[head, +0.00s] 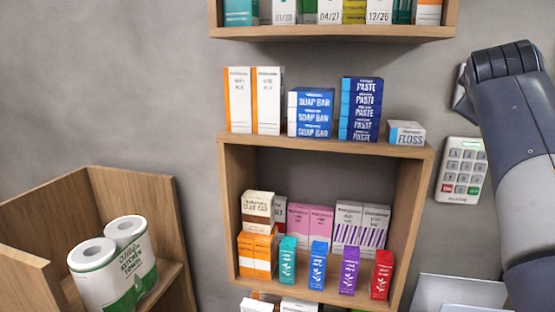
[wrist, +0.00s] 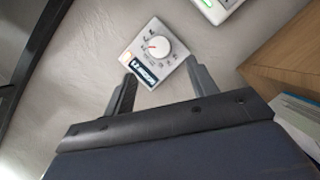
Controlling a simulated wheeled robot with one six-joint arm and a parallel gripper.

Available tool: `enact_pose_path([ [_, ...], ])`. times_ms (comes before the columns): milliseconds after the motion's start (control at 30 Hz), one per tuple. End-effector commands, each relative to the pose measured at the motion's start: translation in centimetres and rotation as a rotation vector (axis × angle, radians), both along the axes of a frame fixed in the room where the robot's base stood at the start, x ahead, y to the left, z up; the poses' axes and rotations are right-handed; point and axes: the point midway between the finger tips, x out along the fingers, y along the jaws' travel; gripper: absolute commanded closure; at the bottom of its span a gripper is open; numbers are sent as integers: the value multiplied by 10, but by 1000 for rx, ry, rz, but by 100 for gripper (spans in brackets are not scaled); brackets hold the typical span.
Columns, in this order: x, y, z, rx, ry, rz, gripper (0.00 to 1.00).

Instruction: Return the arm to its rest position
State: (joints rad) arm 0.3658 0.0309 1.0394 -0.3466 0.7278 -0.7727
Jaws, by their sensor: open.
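My gripper (wrist: 161,68) shows in the wrist view with its two dark fingers spread apart and nothing between them. Beyond the fingertips is a white wall dial (wrist: 156,46) with a small dark display; I cannot tell how far off it is. In the head view my grey and black arm rises along the right edge, bent at the top. My gripper is out of sight there.
A wooden wall shelf (head: 224,200) with several small boxes stands left of my arm. A keypad (head: 462,168) is on the wall close beside the arm. Kitchen towel rolls (head: 115,266) sit in a wooden bin (head: 135,190) at lower left. The left wall is bare.

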Motion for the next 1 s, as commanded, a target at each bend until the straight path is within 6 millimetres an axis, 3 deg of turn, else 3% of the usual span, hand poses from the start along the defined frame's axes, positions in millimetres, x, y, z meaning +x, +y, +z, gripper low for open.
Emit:
enact_pose_path([
  [133, -26, 18, 4, -1, -4, 2, 45],
  [667, 63, -44, -13, 3, 5, -2, 45],
  [1000, 64, -42, -24, -273, 70, 1, 45],
])
